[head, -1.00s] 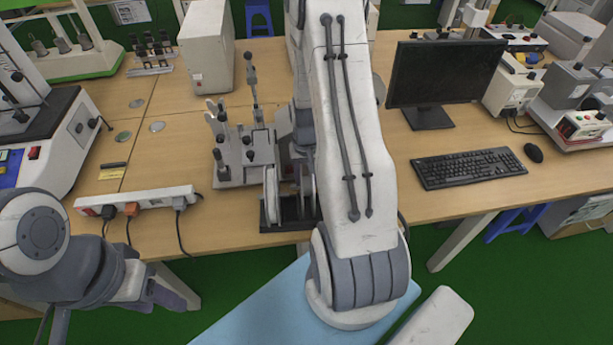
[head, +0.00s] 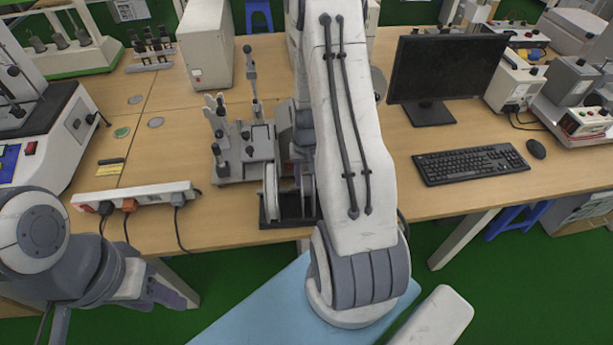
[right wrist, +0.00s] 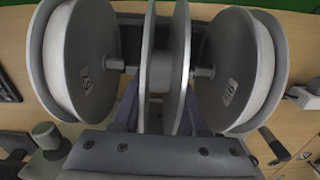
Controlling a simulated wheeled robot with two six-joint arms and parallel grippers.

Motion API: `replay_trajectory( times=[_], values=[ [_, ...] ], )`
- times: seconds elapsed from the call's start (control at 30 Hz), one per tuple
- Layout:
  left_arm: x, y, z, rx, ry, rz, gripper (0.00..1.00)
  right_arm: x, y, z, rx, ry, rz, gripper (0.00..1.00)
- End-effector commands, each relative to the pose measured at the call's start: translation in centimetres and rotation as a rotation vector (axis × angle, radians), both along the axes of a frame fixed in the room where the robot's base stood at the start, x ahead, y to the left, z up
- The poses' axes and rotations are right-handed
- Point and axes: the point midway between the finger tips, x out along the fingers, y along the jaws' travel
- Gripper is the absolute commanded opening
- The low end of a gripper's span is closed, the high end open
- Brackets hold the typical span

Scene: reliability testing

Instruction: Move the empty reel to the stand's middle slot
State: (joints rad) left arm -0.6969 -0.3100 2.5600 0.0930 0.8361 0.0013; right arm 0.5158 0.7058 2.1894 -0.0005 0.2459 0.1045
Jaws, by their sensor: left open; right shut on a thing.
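The empty reel (right wrist: 163,70), grey with a bare hub, is upright between two white-wound reels, left (right wrist: 60,60) and right (right wrist: 262,75), in the right wrist view. My right gripper (right wrist: 163,112) is shut on it. Short rods show on both sides of it; whether it rests in the slot is hidden. In the head view the dark stand (head: 269,222) is at the table's front edge with a wound reel (head: 270,190), and my right arm covers its right part. My left gripper (head: 172,292) is open and empty, below the table's front edge at the left.
A grey fixture with upright levers (head: 240,155) stands just behind the stand. A power strip (head: 135,196) with plugs lies to its left. A monitor (head: 445,70) and keyboard (head: 470,164) are on the right. The tabletop between strip and stand is clear.

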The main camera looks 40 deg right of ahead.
Motion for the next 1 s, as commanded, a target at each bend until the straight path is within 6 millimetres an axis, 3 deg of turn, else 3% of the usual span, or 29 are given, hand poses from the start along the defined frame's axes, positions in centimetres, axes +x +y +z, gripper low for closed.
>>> replay_trajectory(
  times=[1.0],
  values=[
    [0.00, 0.00, -0.75, 0.000, 0.000, 0.000, 0.50, 0.02, -0.01, -1.16, -0.001, -0.001, 0.000, 0.00]
  ],
)
